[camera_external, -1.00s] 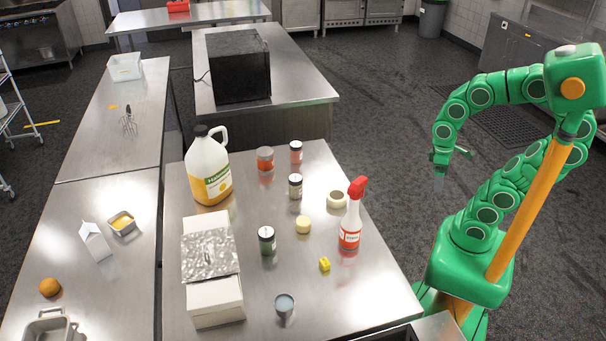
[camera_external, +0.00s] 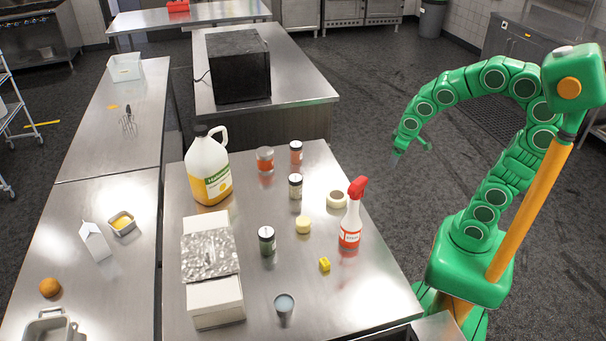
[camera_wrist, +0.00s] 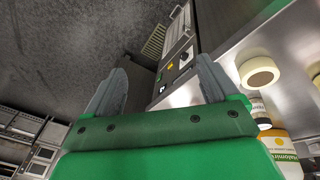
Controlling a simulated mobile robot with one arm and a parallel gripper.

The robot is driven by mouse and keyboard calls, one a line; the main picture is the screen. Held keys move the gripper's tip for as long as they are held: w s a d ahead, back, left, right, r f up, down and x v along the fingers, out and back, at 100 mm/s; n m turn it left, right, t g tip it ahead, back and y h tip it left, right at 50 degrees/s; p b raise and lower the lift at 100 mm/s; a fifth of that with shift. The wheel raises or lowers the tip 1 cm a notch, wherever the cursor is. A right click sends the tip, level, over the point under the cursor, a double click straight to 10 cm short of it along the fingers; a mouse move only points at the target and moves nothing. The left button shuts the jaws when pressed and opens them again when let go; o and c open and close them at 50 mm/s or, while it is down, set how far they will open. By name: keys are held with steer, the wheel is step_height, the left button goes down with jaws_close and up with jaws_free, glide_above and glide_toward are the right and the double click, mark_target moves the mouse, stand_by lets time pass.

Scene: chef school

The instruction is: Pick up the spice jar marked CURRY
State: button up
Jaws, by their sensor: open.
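My gripper (camera_external: 397,153) is open and empty, in the air right of the table, apart from every jar. In the wrist view, my gripper (camera_wrist: 160,78) has its fingers spread with nothing between them.
A red-topped spray bottle (camera_external: 351,215) and a tape roll (camera_external: 336,199) stand near the table's right side. A big jug (camera_external: 208,172) and a foil-topped white box (camera_external: 214,300) stand on the left. A yellow block (camera_external: 324,264) and a cup (camera_external: 284,306) are nearer the front.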

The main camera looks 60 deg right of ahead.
steer(key=w+d+f+t, duration=0.1)
steer(key=w+d+t, duration=0.25)
steer(key=w, duration=0.95)
steer(key=n+t+y, duration=0.4)
steer(key=t+y, duration=0.2)
steer(key=t, duration=0.1)
glide_toward(292, 150)
steer(key=w+d+f, duration=0.2)
steer(key=d, duration=0.1)
steer(key=shift+w+d+f, duration=0.15)
steer(key=shift+w+f, duration=0.05)
steer(key=shift+f, duration=0.05)
steer(key=shift+w+a+f+n+y, duration=0.3)
steer(key=shift+w+a+n+y, duration=0.1)
steer(key=shift+a+y, duration=0.1)
steer(key=shift+a+r+x, duration=0.15)
steer(key=shift+x, duration=1.75)
steer(key=shift+a+r+x, duration=0.1)
steer(key=shift+r+x, duration=0.05)
steer(key=shift+x, duration=1.7)
steer(key=shift+c, duration=0.4)
steer(key=c, duration=1)
steer(key=shift+c, duration=0.2)
